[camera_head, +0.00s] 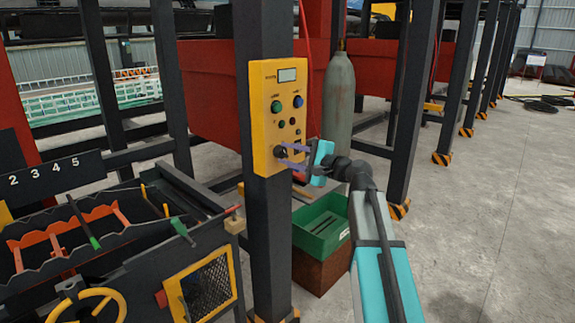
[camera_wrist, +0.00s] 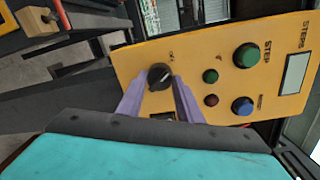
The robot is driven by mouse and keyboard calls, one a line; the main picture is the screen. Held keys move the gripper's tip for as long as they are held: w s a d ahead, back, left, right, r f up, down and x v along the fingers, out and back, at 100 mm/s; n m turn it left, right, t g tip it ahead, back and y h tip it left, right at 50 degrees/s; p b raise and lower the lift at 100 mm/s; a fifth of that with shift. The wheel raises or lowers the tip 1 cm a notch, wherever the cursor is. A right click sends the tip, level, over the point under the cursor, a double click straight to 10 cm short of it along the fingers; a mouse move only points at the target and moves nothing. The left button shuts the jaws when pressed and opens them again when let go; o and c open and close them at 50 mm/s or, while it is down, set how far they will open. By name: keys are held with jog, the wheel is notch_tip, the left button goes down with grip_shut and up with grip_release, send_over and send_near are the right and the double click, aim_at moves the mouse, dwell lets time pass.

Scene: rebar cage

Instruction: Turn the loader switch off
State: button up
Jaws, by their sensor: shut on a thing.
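The loader switch is a black rotary knob (camera_wrist: 159,76) low on a yellow control panel (camera_head: 258,112), which is fixed to a dark upright post. The knob also shows in the head view (camera_head: 279,152). My gripper (camera_head: 281,154) has two purple fingers reaching to the panel from the right. In the wrist view its fingertips (camera_wrist: 157,82) lie on either side of the knob and are shut on it. The knob's pale marker line points obliquely in the wrist view. The small lettering by the knob is too blurred to read.
The panel also bears a large green button (camera_wrist: 247,56), a blue button (camera_wrist: 243,106), smaller green and red ones, and a display (camera_wrist: 295,73). A green bin (camera_head: 322,228) stands below right of the post. A black machine with a yellow handwheel (camera_head: 92,304) stands left. Open floor lies right.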

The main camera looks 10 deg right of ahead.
jog(key=shift+s+a+f+n+b, duration=0.1)
jog(key=shift+a+f+n+b, duration=0.05)
jog(key=shift+n+b, duration=0.7)
jog(key=o, duration=1)
jog(key=shift+o, duration=0.2)
jog(key=v, duration=1.4)
jog(key=shift+b, duration=0.45)
